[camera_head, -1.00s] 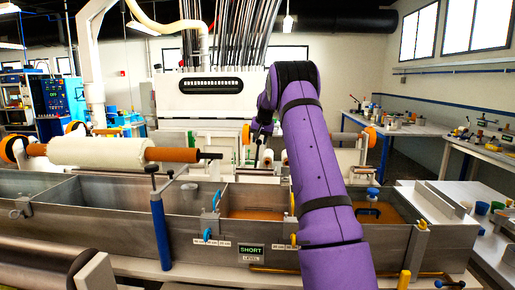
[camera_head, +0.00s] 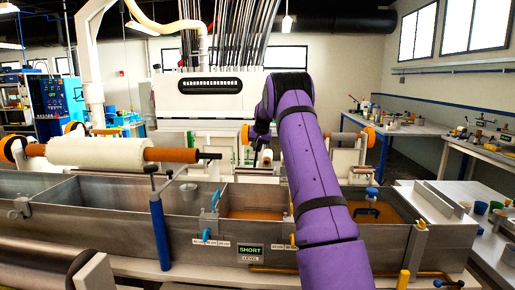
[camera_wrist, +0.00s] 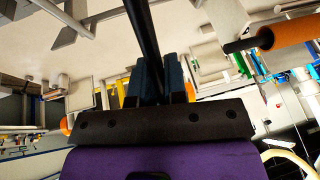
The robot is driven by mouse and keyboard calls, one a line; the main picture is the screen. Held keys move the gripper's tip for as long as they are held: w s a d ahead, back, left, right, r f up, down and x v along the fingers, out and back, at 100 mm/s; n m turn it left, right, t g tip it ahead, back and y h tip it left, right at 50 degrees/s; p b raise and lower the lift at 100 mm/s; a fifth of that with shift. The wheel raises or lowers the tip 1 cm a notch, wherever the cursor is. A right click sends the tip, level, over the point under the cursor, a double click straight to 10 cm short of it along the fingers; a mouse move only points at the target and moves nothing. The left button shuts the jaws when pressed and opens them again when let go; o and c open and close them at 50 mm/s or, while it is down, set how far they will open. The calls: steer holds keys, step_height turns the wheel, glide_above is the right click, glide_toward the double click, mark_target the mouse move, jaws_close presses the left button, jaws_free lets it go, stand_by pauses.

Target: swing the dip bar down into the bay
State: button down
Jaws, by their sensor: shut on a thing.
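My gripper (camera_wrist: 161,82) shows in the wrist view with its two blue-grey fingers shut on a dark, slim bar (camera_wrist: 144,35), which looks like the dip bar. The bar runs from between the fingers up past the top edge of the picture. In the head view my gripper (camera_head: 259,136) is small and dark, above and behind the trough. There my purple arm hides much of that area, and the bar's far end cannot be made out. The trough (camera_head: 112,222) is metal and split into bays. A middle bay holds orange resin (camera_head: 256,214), and more shows right of my arm.
A white roller with orange ends (camera_head: 95,152) lies across the trough's left part. A blue-handled post (camera_head: 160,225) stands at the trough's front wall. A sign (camera_head: 251,253) reads SHORT LEVEL. Benches stand at the right.

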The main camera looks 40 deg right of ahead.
steer(key=shift+r, duration=0.1)
steer(key=shift+s+a+f+t+h, duration=0.4)
steer(key=shift+s+a+h, duration=0.1)
steer(key=shift+s+a, duration=0.15)
steer(key=s+a+f+n+t+h, duration=0.1)
steer(key=s+a+f+t+h, duration=0.2)
steer(key=f, duration=0.3)
steer(key=s+a+f+t+h, duration=0.3)
steer(key=a+f+t+h, duration=0.1)
steer(key=f, duration=0.3)
steer(key=shift+a+n+t+h, duration=0.15)
steer(key=shift+n+t+h, duration=0.15)
steer(key=shift+n+t, duration=0.15)
steer(key=shift+s, duration=0.1)
steer(key=c, duration=1.2)
jaws_free()
